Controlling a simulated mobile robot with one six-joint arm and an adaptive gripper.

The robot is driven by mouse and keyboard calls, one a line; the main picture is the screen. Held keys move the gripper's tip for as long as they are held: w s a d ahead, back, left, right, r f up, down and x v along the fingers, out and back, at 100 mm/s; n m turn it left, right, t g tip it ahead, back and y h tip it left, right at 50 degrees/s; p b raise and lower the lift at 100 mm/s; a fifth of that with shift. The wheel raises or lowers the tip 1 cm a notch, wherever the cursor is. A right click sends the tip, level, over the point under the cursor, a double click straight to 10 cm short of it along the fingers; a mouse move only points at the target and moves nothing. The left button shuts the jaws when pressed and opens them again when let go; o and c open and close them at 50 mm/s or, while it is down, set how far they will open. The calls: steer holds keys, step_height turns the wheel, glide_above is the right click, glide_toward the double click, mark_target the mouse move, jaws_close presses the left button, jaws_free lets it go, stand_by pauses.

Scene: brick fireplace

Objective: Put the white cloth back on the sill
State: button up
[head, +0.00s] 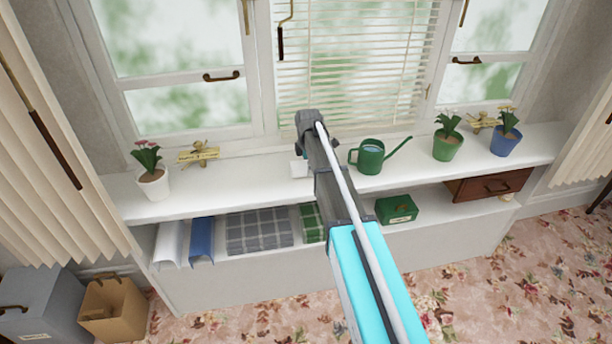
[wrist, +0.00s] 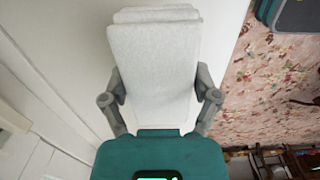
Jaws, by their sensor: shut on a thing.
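My gripper (wrist: 162,88) has its two fingers on either side of a folded white cloth (wrist: 155,50) in the wrist view and is shut on it. In the head view my gripper (head: 308,130) is over the middle of the white sill (head: 240,180), left of the green watering can. A small part of the cloth (head: 299,168) shows beside the arm there; the rest is hidden. I cannot tell whether the cloth touches the sill.
The sill carries a white flowerpot (head: 153,184) at left, a green watering can (head: 370,157), and green (head: 447,147) and blue (head: 506,142) flowerpots at right. Clear sill lies left of my gripper. Below, a shelf holds folded cloths (head: 258,232), a green box (head: 396,210) and a wooden drawer (head: 488,187).

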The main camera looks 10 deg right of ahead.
steer(key=shift+f+b, duration=1.05)
steer(key=shift+f, duration=0.35)
steer(key=shift+f, duration=0.1)
steer(key=o, duration=0.8)
steer(key=shift+o, duration=0.2)
steer(key=shift+r, duration=0.2)
step_height(320, 180, up, 12)
steer(key=p, duration=1.2)
steer(key=shift+s, duration=0.1)
